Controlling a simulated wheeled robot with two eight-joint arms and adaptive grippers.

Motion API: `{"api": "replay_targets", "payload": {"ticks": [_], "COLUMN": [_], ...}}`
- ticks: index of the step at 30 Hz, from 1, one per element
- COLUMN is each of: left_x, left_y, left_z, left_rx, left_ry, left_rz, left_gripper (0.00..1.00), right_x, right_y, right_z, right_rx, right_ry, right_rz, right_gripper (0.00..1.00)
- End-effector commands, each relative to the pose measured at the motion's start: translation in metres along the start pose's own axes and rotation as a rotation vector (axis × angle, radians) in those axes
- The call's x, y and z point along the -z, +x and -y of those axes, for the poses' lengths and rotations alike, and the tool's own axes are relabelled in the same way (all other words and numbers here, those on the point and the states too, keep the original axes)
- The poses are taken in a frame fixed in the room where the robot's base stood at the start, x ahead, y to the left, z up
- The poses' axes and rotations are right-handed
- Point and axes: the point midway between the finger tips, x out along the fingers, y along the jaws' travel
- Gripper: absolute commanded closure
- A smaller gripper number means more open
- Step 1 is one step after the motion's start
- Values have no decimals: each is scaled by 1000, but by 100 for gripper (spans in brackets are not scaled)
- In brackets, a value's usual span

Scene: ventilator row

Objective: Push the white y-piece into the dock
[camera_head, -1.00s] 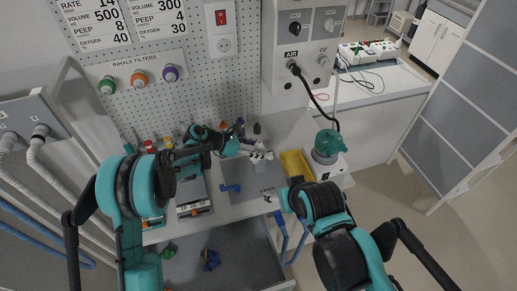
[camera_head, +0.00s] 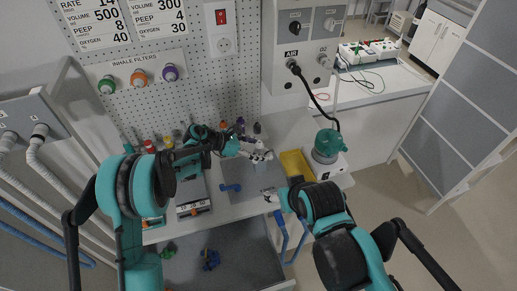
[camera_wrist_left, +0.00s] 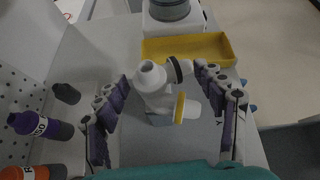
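The white y-piece (camera_wrist_left: 150,78) stands between my left fingers in the left wrist view. One branch has a black ring, another a yellow ring. A pale blue-grey block, seemingly the dock (camera_wrist_left: 160,119), shows partly under it; the y-piece hides how far it is seated. My left gripper (camera_head: 260,155) is over the worktop in the head view. In the left wrist view its purple-padded fingers (camera_wrist_left: 162,88) are spread on both sides of the y-piece, with visible gaps. My right gripper (camera_head: 271,193) is at the worktop's front edge; its fingers are too small to judge.
A yellow tray (camera_wrist_left: 188,48) lies just beyond the y-piece. A teal-topped device (camera_head: 328,145) stands to the right. Purple (camera_wrist_left: 40,126) and orange (camera_wrist_left: 24,172) filters stand at the left in the wrist view. A blue piece (camera_head: 231,188) lies on the mat. An open drawer (camera_head: 240,250) is below.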

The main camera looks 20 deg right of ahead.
Motion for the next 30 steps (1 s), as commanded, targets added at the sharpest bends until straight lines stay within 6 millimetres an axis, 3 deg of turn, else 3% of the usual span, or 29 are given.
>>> {"api": "replay_targets", "payload": {"ticks": [8, 11, 21, 30], "left_x": [0, 0, 0, 0], "left_y": [-5, -18, -90, -119], "left_z": [0, 0, 0, 0], "left_rx": [-1, -1, -2, 0], "left_ry": [0, 0, -2, 0], "left_rz": [0, 0, 1, 0], "left_gripper": [31, 31, 31, 31], "right_x": [0, 0, 0, 0], "right_y": [0, 0, 0, 0], "right_z": [0, 0, 0, 0], "right_rx": [0, 0, 0, 0], "right_ry": [0, 0, 0, 0], "right_rz": [0, 0, 0, 0], "right_gripper": [34, 34, 34, 34]}}
